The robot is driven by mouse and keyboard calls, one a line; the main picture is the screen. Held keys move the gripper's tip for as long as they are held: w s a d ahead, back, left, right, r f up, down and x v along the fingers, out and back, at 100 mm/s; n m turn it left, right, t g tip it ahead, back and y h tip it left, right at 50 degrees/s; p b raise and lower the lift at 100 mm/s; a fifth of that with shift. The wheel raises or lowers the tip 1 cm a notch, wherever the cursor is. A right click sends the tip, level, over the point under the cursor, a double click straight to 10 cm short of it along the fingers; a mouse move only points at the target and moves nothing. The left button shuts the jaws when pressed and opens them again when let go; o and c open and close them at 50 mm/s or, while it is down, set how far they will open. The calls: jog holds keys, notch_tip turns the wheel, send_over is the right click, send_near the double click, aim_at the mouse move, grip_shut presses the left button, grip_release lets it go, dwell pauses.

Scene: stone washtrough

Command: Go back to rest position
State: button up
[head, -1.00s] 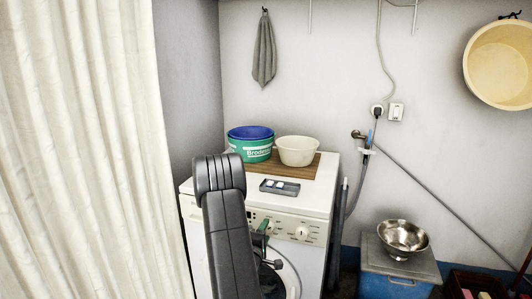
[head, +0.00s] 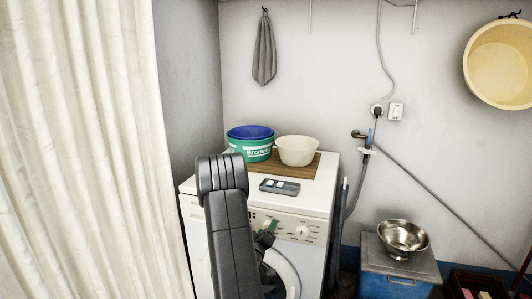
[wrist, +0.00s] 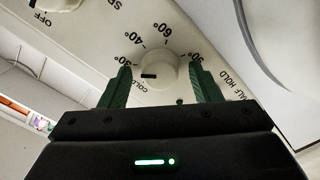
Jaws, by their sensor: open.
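My gripper is open and empty in the wrist view (wrist: 160,78), its two green fingers apart. A white temperature knob (wrist: 158,70) on the washing machine's panel shows between the fingertips. I cannot tell the gap in depth between fingers and knob. In the head view my gripper (head: 266,232) is small and partly hidden behind my dark arm, in front of the washing machine's (head: 325,205) control panel. Part of the panel and the round door are hidden by my arm.
On the machine stand a green tub with blue inside (head: 250,146), a cream bowl (head: 297,151) and a grey tray (head: 280,186). A blue box (head: 395,285) with a steel colander (head: 403,236) stands right. A white curtain (head: 80,150) hangs left.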

jog(key=shift+d+r+m+p, duration=0.1)
jog(key=shift+m+p, duration=3.15)
jog(key=shift+m, duration=2.25)
